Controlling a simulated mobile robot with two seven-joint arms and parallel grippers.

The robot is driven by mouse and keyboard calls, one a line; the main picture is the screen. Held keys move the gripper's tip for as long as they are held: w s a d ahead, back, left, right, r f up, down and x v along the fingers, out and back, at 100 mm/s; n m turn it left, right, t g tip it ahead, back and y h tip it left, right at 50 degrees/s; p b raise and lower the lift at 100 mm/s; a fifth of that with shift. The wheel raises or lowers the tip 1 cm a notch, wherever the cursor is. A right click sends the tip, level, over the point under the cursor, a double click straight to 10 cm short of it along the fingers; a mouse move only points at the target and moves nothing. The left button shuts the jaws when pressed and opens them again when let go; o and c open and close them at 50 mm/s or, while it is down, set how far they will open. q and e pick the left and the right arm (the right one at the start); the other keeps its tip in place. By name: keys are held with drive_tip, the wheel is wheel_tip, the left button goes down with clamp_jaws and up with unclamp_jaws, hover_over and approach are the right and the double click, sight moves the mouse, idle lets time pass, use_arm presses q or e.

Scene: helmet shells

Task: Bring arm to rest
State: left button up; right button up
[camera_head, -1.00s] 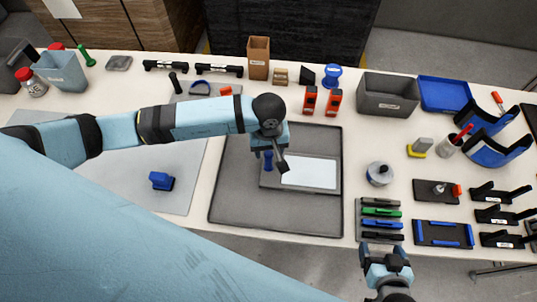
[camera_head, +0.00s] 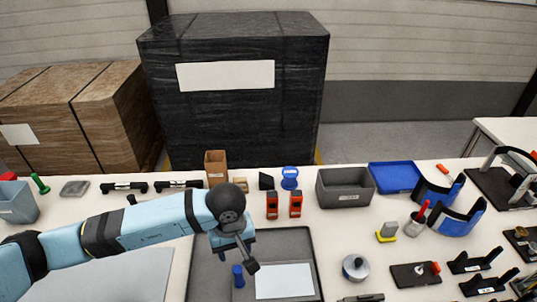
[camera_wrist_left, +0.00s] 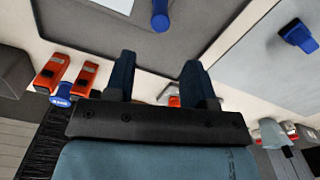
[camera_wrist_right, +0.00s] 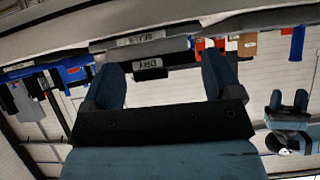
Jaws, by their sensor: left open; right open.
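My left gripper (camera_head: 245,256) comes in from the left and hangs above the dark grey mat (camera_head: 205,275). Its two fingers stand apart and hold nothing in the left wrist view (camera_wrist_left: 158,82). A small blue upright piece (camera_head: 238,275) stands on the mat close by the gripper, and a blue cylinder (camera_wrist_left: 160,14) shows at the top of the left wrist view. A white panel (camera_head: 284,281) lies on the mat to the right. My right gripper (camera_wrist_right: 162,78) is open and empty in the right wrist view. It is outside the head view.
Two red-orange devices (camera_head: 272,206), a brown box (camera_head: 215,167), a grey bin (camera_head: 345,187) and a blue tray (camera_head: 395,177) stand along the back. Curved blue shells (camera_head: 457,217) and black stands (camera_head: 475,262) fill the right. A large black-wrapped crate (camera_head: 235,110) stands behind the table.

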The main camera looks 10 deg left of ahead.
use_arm(q)
drive_tip(key=s+d+r+n+g+h+p, duration=0.1)
drive_tip(key=s+d+r+n+g+h, duration=0.15)
drive_tip(key=s+d+n+h, duration=0.45)
drive_tip(key=s+d+r+n+g+h+p, duration=0.1)
drive_tip(key=s+d+r+n+h, duration=0.3)
drive_tip(key=d+h, duration=0.55)
drive_tip(key=w+a+n+t+y, duration=0.1)
drive_tip(key=w+a+n+t, duration=0.3)
drive_tip(key=n+t, duration=0.9)
drive_tip(key=w+a+n+t+y, duration=0.2)
drive_tip(key=w+a+n+t, duration=0.3)
drive_tip(key=n, duration=1.4)
drive_tip(key=s+a+f+n+g+y, duration=0.1)
drive_tip(key=s+a+f+n+y, duration=0.2)
drive_tip(key=f+n, duration=0.3)
drive_tip(key=s+a+f+n+g+y+p, duration=0.1)
drive_tip(key=s+a+f+n+y, duration=0.3)
drive_tip(key=f+n, duration=0.2)
drive_tip(key=s+a+f+n+g+y, duration=0.1)
drive_tip(key=s+a+f+n+y, duration=0.2)
drive_tip(key=f+n, duration=0.3)
drive_tip(key=shift+s+a+f+n+g+p, duration=0.3)
drive_tip(key=shift+s+f+n, duration=0.1)
drive_tip(key=shift+n, duration=0.5)
